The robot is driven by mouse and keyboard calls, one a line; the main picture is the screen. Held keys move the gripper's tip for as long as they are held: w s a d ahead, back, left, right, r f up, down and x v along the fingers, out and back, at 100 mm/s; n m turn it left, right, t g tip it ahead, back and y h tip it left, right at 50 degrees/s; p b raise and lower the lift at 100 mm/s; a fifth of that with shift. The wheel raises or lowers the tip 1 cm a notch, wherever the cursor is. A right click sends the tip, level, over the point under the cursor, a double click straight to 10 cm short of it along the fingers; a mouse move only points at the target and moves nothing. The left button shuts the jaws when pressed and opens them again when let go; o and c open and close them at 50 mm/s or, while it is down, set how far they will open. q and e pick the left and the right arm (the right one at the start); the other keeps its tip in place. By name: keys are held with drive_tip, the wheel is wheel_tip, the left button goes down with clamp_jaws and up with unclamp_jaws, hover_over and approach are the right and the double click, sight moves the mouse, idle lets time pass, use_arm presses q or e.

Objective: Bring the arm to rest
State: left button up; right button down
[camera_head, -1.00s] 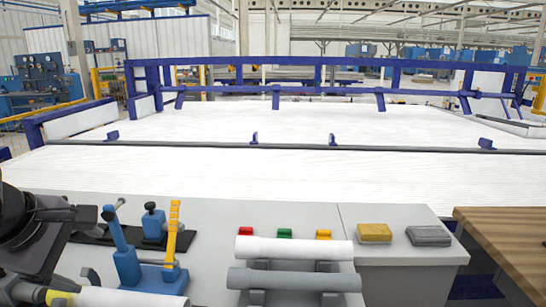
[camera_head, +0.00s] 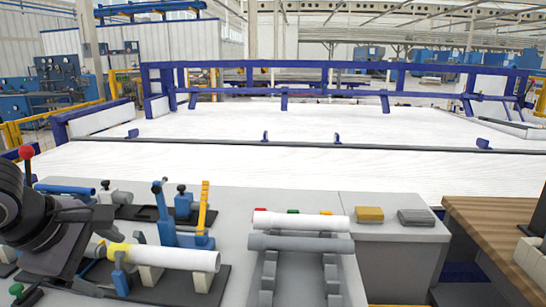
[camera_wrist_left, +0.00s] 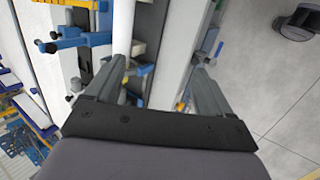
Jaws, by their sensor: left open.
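My left gripper (camera_head: 88,236) is at the left of the head view, near the left end of a white pipe with a yellow band (camera_head: 175,258). The pipe lies on supports on a dark base beside a blue clamp. In the left wrist view the gripper (camera_wrist_left: 165,62) has its two fingers spread apart. Part of a white pipe (camera_wrist_left: 122,40) shows by the left finger. I cannot tell from these views whether the fingers touch it. My right gripper is out of view.
A white pipe (camera_head: 300,221) and a grey pipe (camera_head: 300,243) lie on a rack at the centre. A yellow block (camera_head: 369,214) and a grey block (camera_head: 416,217) sit to its right. A blue tool with a yellow upright (camera_head: 203,208) stands nearby. A wooden table (camera_head: 490,230) is at right.

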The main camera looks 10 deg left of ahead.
use_arm(q)
drive_tip(key=d+f+n+t+h, duration=0.2)
drive_tip(key=d+f+n+h, duration=0.1)
drive_tip(key=d+n+h, duration=1.45)
drive_tip(key=w+a+f+n+t+y+p, duration=0.15)
drive_tip(key=f+n+t+y, duration=0.25)
drive_tip(key=f+n+y, duration=0.55)
drive_tip(key=w+a+f+n+t+y, duration=0.1)
drive_tip(key=a+f+n+t+y, duration=0.45)
drive_tip(key=n, duration=0.95)
drive_tip(key=s+d+f+n+g, duration=0.1)
drive_tip(key=s+f+n+g, duration=0.2)
drive_tip(key=f, duration=0.5)
drive_tip(key=s+d+f+n+g, duration=0.2)
drive_tip(key=s+f+n+g, duration=0.2)
drive_tip(key=s+f, duration=0.4)
drive_tip(key=shift+d+f+n+y, duration=0.3)
drive_tip(key=shift+n+y, duration=0.15)
drive_tip(key=shift+n, duration=0.25)
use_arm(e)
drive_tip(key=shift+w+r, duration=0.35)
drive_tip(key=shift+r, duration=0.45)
